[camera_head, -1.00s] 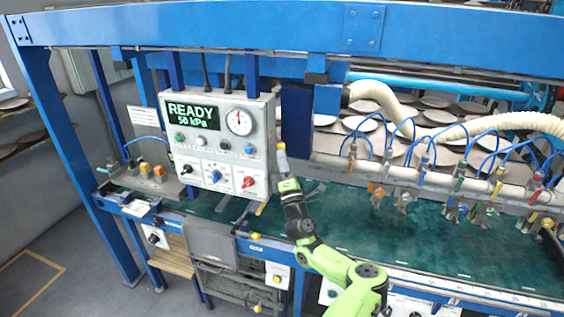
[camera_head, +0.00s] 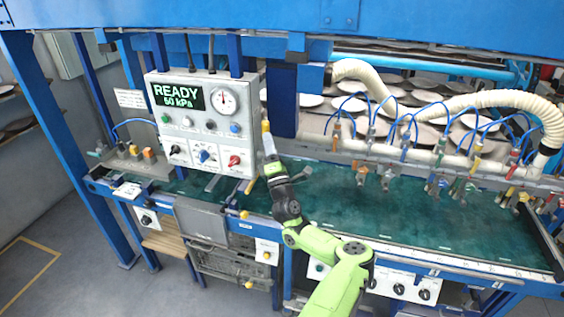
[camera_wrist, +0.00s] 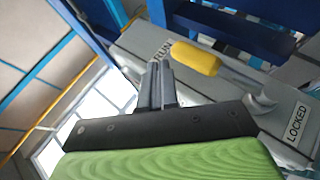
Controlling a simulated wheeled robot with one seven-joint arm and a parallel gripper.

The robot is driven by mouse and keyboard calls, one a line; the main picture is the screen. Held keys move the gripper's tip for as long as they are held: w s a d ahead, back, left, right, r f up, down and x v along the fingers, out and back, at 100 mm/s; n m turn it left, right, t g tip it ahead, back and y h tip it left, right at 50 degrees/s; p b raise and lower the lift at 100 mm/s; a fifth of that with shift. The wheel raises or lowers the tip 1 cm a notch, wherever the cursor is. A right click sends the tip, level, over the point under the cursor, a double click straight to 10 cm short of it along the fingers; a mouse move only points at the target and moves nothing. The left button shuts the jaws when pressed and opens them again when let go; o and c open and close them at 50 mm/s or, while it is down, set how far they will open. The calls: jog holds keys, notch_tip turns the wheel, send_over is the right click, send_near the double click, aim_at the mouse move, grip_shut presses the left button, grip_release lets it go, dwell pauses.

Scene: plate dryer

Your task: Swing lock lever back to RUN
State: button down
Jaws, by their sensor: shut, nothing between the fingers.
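The lock lever has a yellow grip (camera_wrist: 195,58) on a thin grey rod that runs to a round pivot. It lies on a grey plate (camera_wrist: 130,40) marked RUN and LOCKED. The grip's tip lies near the RUN label (camera_wrist: 160,52); the LOCKED label (camera_wrist: 297,122) is beyond the pivot end. In the head view a small yellow part (camera_head: 265,126), seemingly this grip, shows at the right side of the control box (camera_head: 246,135). My gripper (camera_wrist: 158,75) is shut and empty, just beside the grip with a small apparent gap. Contact cannot be told in the head view.
The control box screen (camera_head: 179,97) reads READY. Blue frame posts (camera_head: 283,100) stand close behind my gripper. Hoses and coloured valves (camera_head: 440,165) line the right side. The green belt (camera_head: 350,205) below is mostly clear.

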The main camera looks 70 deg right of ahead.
jog(key=s+a+b, duration=0.1)
jog(key=s+a, duration=0.4)
jog(key=a, duration=0.4)
jog(key=shift+s+r, duration=0.15)
jog(key=shift+s, duration=0.25)
jog(key=shift+s+a, duration=0.1)
